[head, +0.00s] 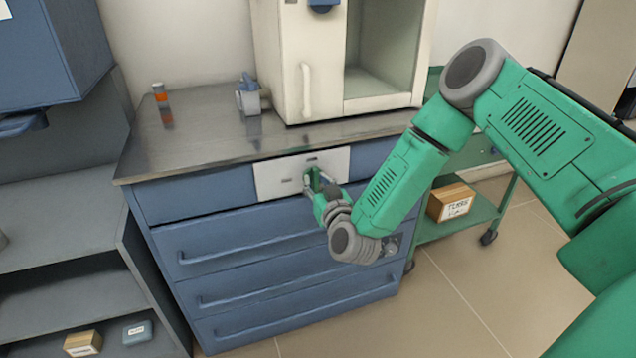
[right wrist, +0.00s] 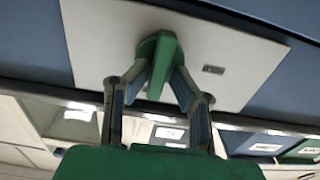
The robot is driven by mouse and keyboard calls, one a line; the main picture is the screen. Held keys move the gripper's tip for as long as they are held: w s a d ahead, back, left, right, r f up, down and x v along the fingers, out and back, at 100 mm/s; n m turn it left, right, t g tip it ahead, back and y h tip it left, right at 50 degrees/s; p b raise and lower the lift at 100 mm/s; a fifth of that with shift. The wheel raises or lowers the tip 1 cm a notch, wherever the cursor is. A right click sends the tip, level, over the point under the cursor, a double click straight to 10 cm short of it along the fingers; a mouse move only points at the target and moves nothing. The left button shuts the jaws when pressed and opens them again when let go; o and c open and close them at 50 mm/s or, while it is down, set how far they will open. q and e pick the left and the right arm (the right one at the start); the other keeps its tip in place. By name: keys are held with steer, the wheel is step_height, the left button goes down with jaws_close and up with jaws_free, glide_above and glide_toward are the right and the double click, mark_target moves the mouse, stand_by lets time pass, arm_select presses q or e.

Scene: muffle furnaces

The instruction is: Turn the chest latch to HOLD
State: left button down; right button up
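A white plate (head: 281,176) sits in the top front of the blue drawer chest (head: 235,242). The green chest latch (head: 313,180) stands out from it; in the right wrist view the latch (right wrist: 156,62) is a thick green handle, slightly tilted. My right gripper (head: 316,184) reaches it from the lower right. In the right wrist view its two fingers (right wrist: 161,76) close in on both sides of the latch and seem to touch it. Small dark marks show on the plate, one beside the latch (right wrist: 213,69), too small to read. My left gripper is not in view.
A white furnace (head: 300,60) stands on the metal counter (head: 205,130), with a small blue-grey device (head: 248,97) and an orange-banded vial (head: 160,92). A green cart (head: 460,222) with a labelled box (head: 452,203) stands right. Grey shelves (head: 60,225) are left. Floor in front is clear.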

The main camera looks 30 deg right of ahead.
steer(key=shift+a+r, duration=0.1)
steer(key=shift+a, duration=0.25)
jaws_close()
steer(key=shift+d, duration=0.55)
steer(key=shift+a+n+p, duration=0.45)
steer(key=shift+n+p, duration=0.75)
steer(key=n+p, duration=0.2)
steer(key=n, duration=0.1)
steer(key=shift+d, duration=0.1)
steer(key=n+p, duration=0.1)
steer(key=n, duration=0.2)
steer(key=shift+p, duration=0.3)
steer(key=n, duration=0.2)
steer(key=n+p, duration=0.1)
steer(key=n, duration=0.1)
steer(key=shift+a+f+n, duration=0.2)
steer(key=shift+f+n, duration=0.1)
steer(key=shift+f, duration=0.05)
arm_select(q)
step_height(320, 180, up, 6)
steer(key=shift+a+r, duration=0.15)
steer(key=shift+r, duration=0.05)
arm_select(e)
steer(key=n, duration=0.4)
steer(key=shift+f+n, duration=0.2)
steer(key=shift+n, duration=0.4)
